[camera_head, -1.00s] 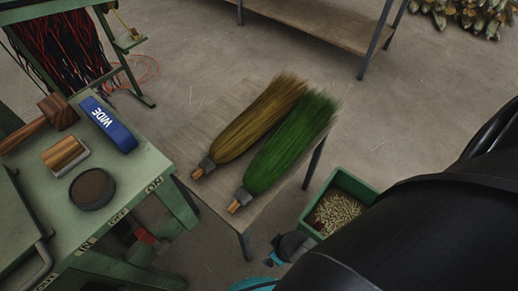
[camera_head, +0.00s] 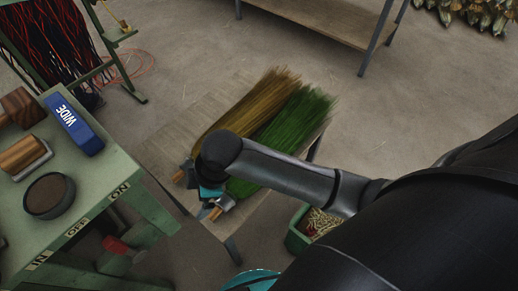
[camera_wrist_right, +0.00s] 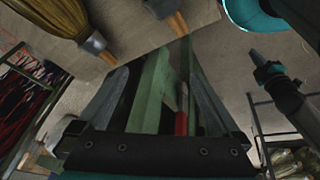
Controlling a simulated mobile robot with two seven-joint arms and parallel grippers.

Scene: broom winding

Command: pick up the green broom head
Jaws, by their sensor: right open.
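The green broom head (camera_head: 292,125) lies on a low wooden table, its bristles pointing up and right. Its wooden stub (camera_head: 214,214) and grey collar show at the lower left end; my right arm hides part of its middle. My right gripper (camera_head: 209,203) hangs over that collar end, its fingers mostly hidden by the wrist. In the right wrist view, my right gripper (camera_wrist_right: 160,80) is open with nothing held between its fingers. The green broom's stub (camera_wrist_right: 178,23) shows just past the fingertips.
A brown broom head (camera_head: 245,104) lies close beside the green one, on its left. A green workbench (camera_head: 107,185) with a blue WIDE block (camera_head: 73,124) stands left. A green bin (camera_head: 298,238) of pellets is partly hidden by my arm.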

